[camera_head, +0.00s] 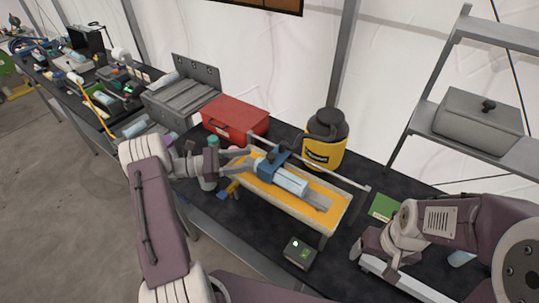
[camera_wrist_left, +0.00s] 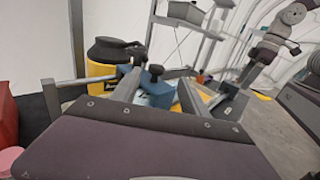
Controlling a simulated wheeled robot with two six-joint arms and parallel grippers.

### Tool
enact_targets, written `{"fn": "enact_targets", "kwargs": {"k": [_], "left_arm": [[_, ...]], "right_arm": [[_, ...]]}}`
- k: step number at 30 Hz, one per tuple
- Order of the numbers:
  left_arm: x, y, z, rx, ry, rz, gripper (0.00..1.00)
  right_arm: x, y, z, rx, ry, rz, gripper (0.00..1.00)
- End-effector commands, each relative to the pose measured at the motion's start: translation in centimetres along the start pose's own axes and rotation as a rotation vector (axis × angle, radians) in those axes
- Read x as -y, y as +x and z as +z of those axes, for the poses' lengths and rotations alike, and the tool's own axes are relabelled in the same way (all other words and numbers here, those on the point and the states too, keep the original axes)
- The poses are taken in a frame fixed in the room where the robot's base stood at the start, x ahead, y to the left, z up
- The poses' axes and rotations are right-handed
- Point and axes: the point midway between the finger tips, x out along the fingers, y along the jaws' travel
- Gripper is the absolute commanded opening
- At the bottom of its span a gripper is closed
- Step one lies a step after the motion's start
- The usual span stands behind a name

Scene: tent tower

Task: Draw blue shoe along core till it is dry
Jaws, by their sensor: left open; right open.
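The blue shoe (camera_head: 270,168), a block with a dark knob on top, sits over the light blue and white core (camera_head: 291,182). The core lies lengthwise in a yellow-lined tray (camera_head: 256,184), with a grey piece at its right end. My left gripper (camera_head: 250,164) is open at the shoe's left side. In the left wrist view the shoe (camera_wrist_left: 152,90) appears between the spread fingers (camera_wrist_left: 160,92); whether they touch it I cannot tell. My right gripper (camera_head: 366,248) is open and empty, right of the tray. Whether the core is wet I cannot tell.
A yellow and black canister (camera_head: 324,140) stands behind the tray beside a metal rail (camera_head: 352,182). A red toolbox (camera_head: 235,119) is behind left. A small dark box with a green light (camera_head: 299,252) sits in front. A green card (camera_head: 383,206) lies at right.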

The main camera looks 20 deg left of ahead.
Motion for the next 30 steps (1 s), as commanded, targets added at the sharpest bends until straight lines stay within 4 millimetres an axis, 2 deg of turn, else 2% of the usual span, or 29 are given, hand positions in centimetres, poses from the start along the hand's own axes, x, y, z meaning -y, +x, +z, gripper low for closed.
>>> {"fn": "enact_targets", "kwargs": {"k": [4, 9, 15, 25, 30], "left_arm": [[0.1, 1.9, 0.5, -0.001, -0.001, -0.006, 0.52], [0.2, 5.6, 0.6, -0.002, -0.002, -0.007, 0.52], [0.1, 8.5, 0.3, -0.002, 0.0, -0.005, 0.52], [0.1, 9.2, -0.1, -0.003, 0.001, -0.003, 0.52], [0.1, 9.1, -0.1, -0.003, 0.001, -0.003, 0.05]], "right_arm": [[0.0, -1.3, -0.1, 0.0, 0.0, 0.0, 0.79], [0.1, -3.4, -0.4, 0.0, 0.0, 0.0, 0.79], [0.1, -4.7, -0.5, 0.0, 0.0, 0.0, 0.79], [0.1, -4.7, -0.5, 0.0, 0.0, 0.0, 0.79], [0.1, -4.7, -0.5, 0.0, 0.0, 0.0, 0.79]]}}
